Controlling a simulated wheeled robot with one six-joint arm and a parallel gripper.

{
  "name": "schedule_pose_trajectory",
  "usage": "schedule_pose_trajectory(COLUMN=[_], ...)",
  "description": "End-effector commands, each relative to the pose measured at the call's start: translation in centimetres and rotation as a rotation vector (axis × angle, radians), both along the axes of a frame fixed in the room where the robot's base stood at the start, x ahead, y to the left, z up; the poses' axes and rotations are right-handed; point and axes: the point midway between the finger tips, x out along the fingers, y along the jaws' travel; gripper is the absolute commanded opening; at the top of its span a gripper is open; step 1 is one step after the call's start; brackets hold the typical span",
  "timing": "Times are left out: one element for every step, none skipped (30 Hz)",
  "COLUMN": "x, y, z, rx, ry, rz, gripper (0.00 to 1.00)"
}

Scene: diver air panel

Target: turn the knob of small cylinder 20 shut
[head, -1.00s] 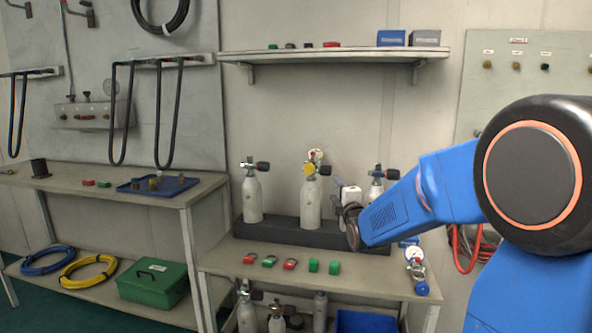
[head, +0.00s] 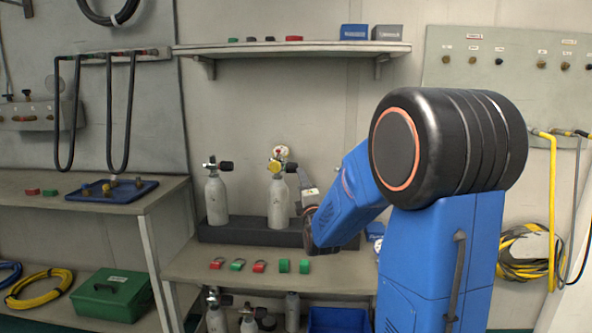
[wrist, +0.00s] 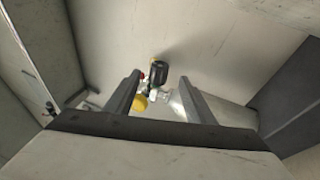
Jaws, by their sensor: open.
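Two pale grey small cylinders show upright in the head view: a left one (head: 216,198) with a black knob (head: 226,165), and a middle one (head: 281,203) with a yellow cap (head: 274,167), a gauge (head: 281,153) and a black knob (head: 290,167). No number is readable, so I cannot tell which is 20. My gripper (head: 304,181) is just right of the middle cylinder's upper part. In the wrist view my gripper (wrist: 158,92) is open and empty; a black knob (wrist: 159,74), yellow cap (wrist: 140,103) and grey cylinder body (wrist: 205,106) show between and beyond its fingers.
The cylinders stand in a dark rack (head: 245,233) at the back of the bench (head: 190,271). Red and green pieces (head: 259,267) lie along its front. A shelf (head: 290,49) is above. A blue tray (head: 112,190) lies on the left bench.

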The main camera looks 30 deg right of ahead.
Motion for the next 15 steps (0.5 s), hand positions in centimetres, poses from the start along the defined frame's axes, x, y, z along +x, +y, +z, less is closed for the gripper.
schedule_pose_trajectory(x=[0.9,1.4,2.0,2.5,3.0,3.7,4.1,4.6,5.2,5.6,6.0,6.5,6.9,7.2,7.6], y=[-0.3,-0.4,-0.7,-0.8,-1.0,-1.2,-1.3,-1.5,-1.7,-1.8,-1.9,-2.1,-2.2,-2.3,-2.4], z=[0.2,0.3,0.6,0.7,0.9,1.0,1.2,1.4,1.6,1.7,1.8,1.9,2.0,2.2,2.3], rx=[0.0,0.0,0.0,0.0,0.0,0.0,0.0,0.0,0.0,0.0,0.0,0.0,0.0,0.0,0.0], ry=[0.0,0.001,0.0,0.0,0.0,0.0,0.001,0.0,0.0,0.0,0.0,0.001,0.001,0.0,0.0], rz=[0.0,0.0,0.0,0.0,0.0,0.0,0.0,0.0,0.0,0.0,0.0,0.0,0.0,0.0,0.0], gripper=[0.49,0.49,0.49,0.49,0.49,0.49,0.49,0.49,0.49,0.49,0.49,0.49,0.49,0.49,0.49])
